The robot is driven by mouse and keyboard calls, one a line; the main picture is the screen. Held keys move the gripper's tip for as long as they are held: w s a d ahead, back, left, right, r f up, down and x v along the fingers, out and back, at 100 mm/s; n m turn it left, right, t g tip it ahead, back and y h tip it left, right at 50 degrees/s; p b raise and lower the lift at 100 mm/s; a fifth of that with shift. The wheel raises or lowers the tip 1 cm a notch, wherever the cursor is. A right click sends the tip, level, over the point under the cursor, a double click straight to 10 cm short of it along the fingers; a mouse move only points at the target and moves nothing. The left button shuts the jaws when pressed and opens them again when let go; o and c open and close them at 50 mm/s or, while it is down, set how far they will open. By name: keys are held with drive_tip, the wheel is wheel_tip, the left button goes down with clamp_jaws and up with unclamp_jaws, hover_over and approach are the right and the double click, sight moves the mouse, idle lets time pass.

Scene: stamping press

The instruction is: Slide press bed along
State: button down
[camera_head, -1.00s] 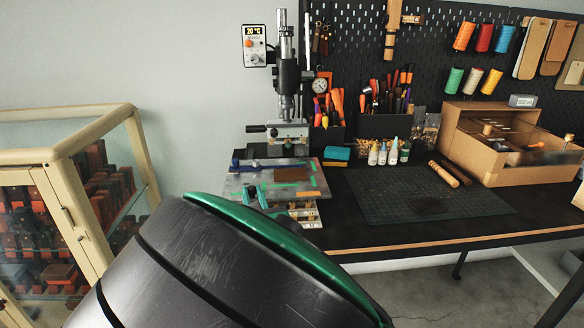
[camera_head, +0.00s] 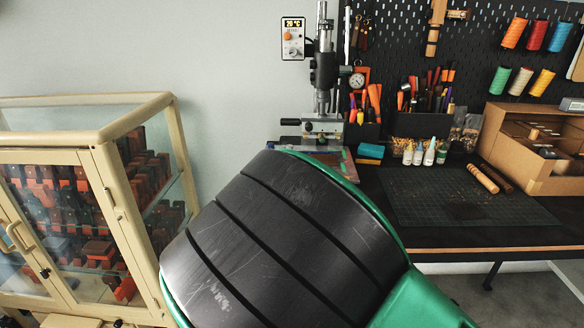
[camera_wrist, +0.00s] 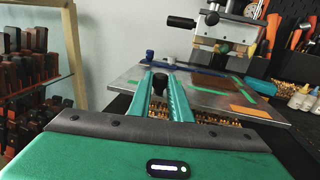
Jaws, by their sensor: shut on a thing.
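The press bed is a flat grey metal plate (camera_wrist: 128,82) with a brown piece (camera_wrist: 217,84) and green and orange strips on it. It lies below the stamping press head (camera_wrist: 228,34), which also shows in the head view (camera_head: 322,126). My gripper (camera_wrist: 160,75) is at the bed's near edge, its two green fingers on either side of a black knob (camera_wrist: 160,86) and shut on it. In the head view my arm hides the gripper and most of the bed; only its right part (camera_head: 340,160) shows.
A glass-fronted cabinet (camera_head: 97,150) stands close on the left. On the bench to the right are small bottles (camera_head: 418,155), a cutting mat (camera_head: 455,197) and a cardboard organizer box (camera_head: 498,140). A pegboard with tools is behind.

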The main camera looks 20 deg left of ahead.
drive_tip(key=shift+w+a, duration=0.2)
drive_tip(key=shift+w, duration=1.15)
drive_tip(key=shift+w+a, duration=0.2)
drive_tip(key=shift+w, duration=1.15)
drive_tip(key=c, duration=1.6)
unclamp_jaws()
drive_tip(key=shift+o, duration=0.2)
drive_tip(key=shift+s+a, duration=0.1)
